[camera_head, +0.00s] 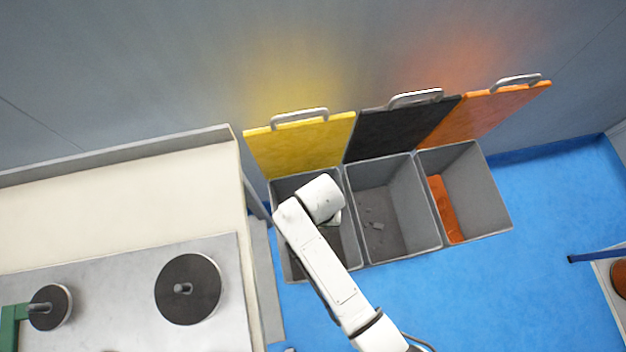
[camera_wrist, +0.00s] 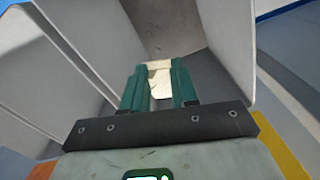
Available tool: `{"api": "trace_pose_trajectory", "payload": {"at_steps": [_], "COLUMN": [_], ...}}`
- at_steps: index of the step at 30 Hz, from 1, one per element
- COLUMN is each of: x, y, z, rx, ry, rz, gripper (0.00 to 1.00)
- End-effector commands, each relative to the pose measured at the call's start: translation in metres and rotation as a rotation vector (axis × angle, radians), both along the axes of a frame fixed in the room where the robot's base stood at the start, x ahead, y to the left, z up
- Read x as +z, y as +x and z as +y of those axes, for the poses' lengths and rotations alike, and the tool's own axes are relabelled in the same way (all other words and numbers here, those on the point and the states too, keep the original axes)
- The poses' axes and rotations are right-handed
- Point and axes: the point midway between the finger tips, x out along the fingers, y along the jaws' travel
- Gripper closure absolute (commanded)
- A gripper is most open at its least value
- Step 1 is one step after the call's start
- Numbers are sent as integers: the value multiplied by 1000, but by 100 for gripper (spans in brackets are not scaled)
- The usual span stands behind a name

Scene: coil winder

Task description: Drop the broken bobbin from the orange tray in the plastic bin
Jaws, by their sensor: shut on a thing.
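My gripper (camera_wrist: 158,70) has green fingers and is shut on a cream-coloured piece, the bobbin (camera_wrist: 160,86), in the wrist view. Only part of the bobbin shows between the fingers; I cannot see its break. The gripper points down into a grey bin, whose inner walls surround it. In the head view my arm hangs over the left bin (camera_head: 352,252), under the raised yellow lid (camera_head: 300,143). There my arm hides the gripper and the bobbin. I cannot read which bin is for plastic. I cannot make out the orange tray.
To the right stand a middle bin (camera_head: 410,250) with a black lid (camera_head: 402,128) and small scraps, and a right bin (camera_head: 480,190) with an orange lid (camera_head: 490,110) and something orange inside. A bench (camera_head: 120,215) with dark discs is at left. Blue floor (camera_head: 540,240) is free at right.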

Motion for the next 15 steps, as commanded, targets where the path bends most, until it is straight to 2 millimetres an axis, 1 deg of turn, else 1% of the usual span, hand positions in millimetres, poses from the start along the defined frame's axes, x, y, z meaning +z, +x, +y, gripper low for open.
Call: {"api": "trace_pose_trajectory", "payload": {"at_steps": [1, 5, 15], "x": [-11, -20, -21], "y": [0, 0, 0], "z": [0, 0, 0], "rx": [0, 0, -1], "ry": [0, 1, 0], "rz": [0, -1, -1], "gripper": [100, 100, 100]}}
